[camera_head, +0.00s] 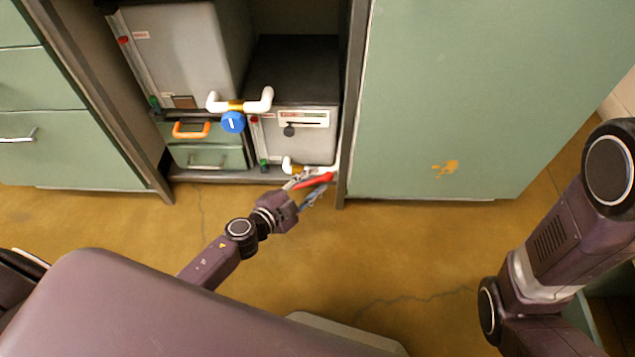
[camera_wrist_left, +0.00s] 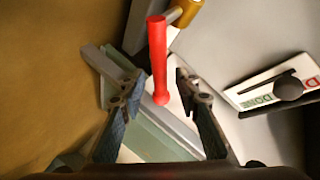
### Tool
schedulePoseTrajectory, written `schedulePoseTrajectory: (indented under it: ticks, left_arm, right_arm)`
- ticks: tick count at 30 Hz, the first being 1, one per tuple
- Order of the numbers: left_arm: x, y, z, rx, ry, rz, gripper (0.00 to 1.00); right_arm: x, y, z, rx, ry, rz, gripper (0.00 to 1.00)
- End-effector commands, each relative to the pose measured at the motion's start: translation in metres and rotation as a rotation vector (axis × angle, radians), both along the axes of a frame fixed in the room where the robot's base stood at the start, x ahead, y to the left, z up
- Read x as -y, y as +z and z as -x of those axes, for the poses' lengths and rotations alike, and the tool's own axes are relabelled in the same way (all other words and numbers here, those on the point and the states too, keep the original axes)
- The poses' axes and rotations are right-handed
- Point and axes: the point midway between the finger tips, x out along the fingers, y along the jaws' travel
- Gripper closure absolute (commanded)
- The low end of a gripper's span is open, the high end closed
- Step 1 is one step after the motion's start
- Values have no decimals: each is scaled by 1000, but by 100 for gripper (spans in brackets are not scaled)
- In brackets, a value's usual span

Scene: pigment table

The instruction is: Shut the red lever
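The red lever (camera_head: 316,180) sits low at the front of the right-hand grey unit, by the white and brass pipe fitting. In the left wrist view the red lever (camera_wrist_left: 157,58) runs from the brass fitting (camera_wrist_left: 184,12) down between my fingertips. My left gripper (camera_head: 307,186) is at the lever in the head view. In the wrist view the left gripper (camera_wrist_left: 158,88) is open, with a finger on each side of the lever and a visible gap to each. My right gripper is out of view; only part of that arm shows at the right.
A blue round valve handle (camera_head: 233,122) on white pipe is above and left. A cabinet upright (camera_head: 349,120) and a green cabinet door (camera_head: 470,110) stand close on the right. Grey units and a green drawer with an orange handle (camera_head: 191,130) fill the bay. The floor in front is clear.

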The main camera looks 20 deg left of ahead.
Motion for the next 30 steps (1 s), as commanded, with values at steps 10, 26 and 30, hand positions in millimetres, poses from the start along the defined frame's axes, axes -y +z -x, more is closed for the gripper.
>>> schedulePoseTrajectory:
  ticks: [10, 26, 30]
  left_arm:
    - [6, -5, -17, -1, 0, -1, 70]
    - [6, -5, -16, -1, -1, 0, 100]
    - [6, -5, -16, -1, -1, 0, 100]
  right_arm:
    - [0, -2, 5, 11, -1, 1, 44]
    - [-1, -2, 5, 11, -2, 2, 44]
    - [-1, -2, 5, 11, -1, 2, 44]
